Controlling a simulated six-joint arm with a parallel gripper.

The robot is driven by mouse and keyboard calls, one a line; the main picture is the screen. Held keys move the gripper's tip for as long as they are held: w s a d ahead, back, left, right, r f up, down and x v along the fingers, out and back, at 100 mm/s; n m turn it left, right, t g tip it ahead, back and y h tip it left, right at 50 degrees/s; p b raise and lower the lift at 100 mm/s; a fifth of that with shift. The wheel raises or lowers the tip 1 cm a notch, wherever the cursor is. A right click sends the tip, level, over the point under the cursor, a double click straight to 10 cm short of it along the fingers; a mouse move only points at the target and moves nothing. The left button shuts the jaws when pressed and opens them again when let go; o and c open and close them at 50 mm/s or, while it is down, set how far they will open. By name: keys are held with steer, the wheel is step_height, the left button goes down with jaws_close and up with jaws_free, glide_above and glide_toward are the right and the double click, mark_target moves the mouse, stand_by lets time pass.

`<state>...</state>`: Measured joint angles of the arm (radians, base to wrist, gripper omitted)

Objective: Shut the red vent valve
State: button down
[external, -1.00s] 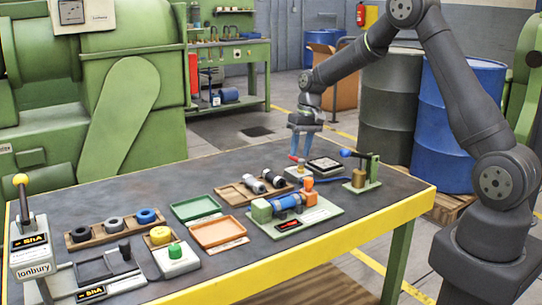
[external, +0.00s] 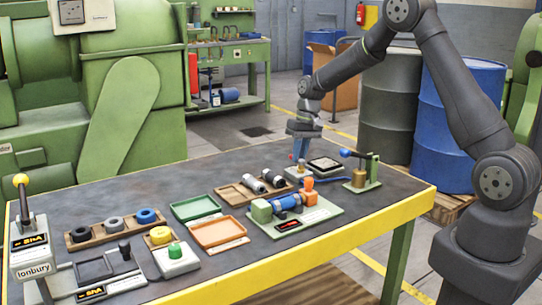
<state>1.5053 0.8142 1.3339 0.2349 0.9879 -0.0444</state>
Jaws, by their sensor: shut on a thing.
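My gripper (external: 299,158) points down at the far right part of the bench, low over a small fitting with a pale base (external: 298,170). Its fingers are shut on what looks like the handle of the red vent valve (external: 292,157), of which only a small red part shows. The fingers hide most of the valve, and I cannot tell how far its handle is turned.
A green lever stand with a blue knob (external: 374,170) stands farther right. Trays lie left.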

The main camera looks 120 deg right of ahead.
steer(key=m, duration=0.4)
steer(key=shift+s+a+h, duration=0.1)
steer(key=shift+s+h, duration=0.2)
steer(key=shift+h, duration=0.1)
steer(key=m, duration=0.4)
steer(key=shift+s+a+g+h, duration=0.2)
steer(key=shift+a+g+h, duration=0.1)
steer(key=shift+h, duration=0.1)
steer(key=m, duration=0.5)
steer(key=shift+s+a+g, duration=0.1)
steer(key=shift+a+g, duration=0.2)
steer(key=shift+g, duration=0.1)
steer(key=m, duration=0.4)
steer(key=shift+a+m+g+h, duration=0.3)
steer(key=shift+a+g, duration=0.05)
steer(key=shift+g, duration=0.05)
steer(key=c, duration=1.4)
jaws_free()
